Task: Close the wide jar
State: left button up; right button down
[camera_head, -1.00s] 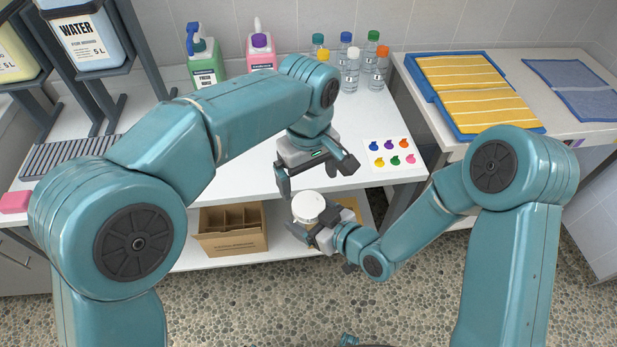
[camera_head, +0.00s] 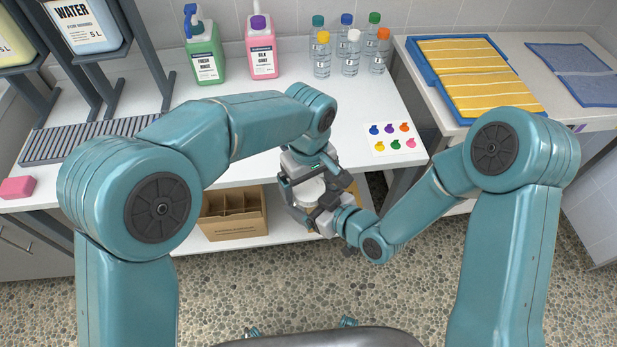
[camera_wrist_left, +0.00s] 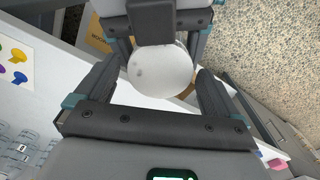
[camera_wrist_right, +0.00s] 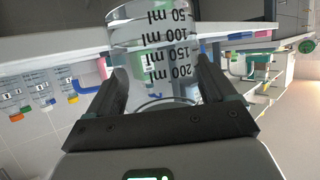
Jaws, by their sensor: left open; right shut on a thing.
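The wide jar (camera_wrist_right: 152,50) is clear with black millilitre marks, and shows between my right gripper's fingers in the right wrist view. My right gripper (camera_head: 318,205) is shut on it and holds it up in front of the table's front edge. A round white lid (camera_wrist_left: 160,72) covers the jar's top in the left wrist view; whether it is screwed tight I cannot tell. My left gripper (camera_wrist_left: 155,95) is open, with its fingers on either side of the lid and a gap showing beside them. In the head view the grippers partly hide the lid (camera_head: 308,190).
The white table (camera_head: 300,110) holds a green bottle (camera_head: 205,62), a pink bottle (camera_head: 262,58), several small capped bottles (camera_head: 350,55) and a colour card (camera_head: 392,138). A cardboard box (camera_head: 232,218) sits on the shelf below. A blue tray with a yellow towel (camera_head: 470,70) lies at right.

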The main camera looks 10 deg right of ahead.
pick_arm(q)
jog(key=c, duration=1.1)
jog(key=m, duration=0.3)
jog(key=o, duration=1.2)
jog(key=shift+c, duration=0.2)
jog(key=shift+r, duration=2.3)
jog(key=shift+c, duration=0.3)
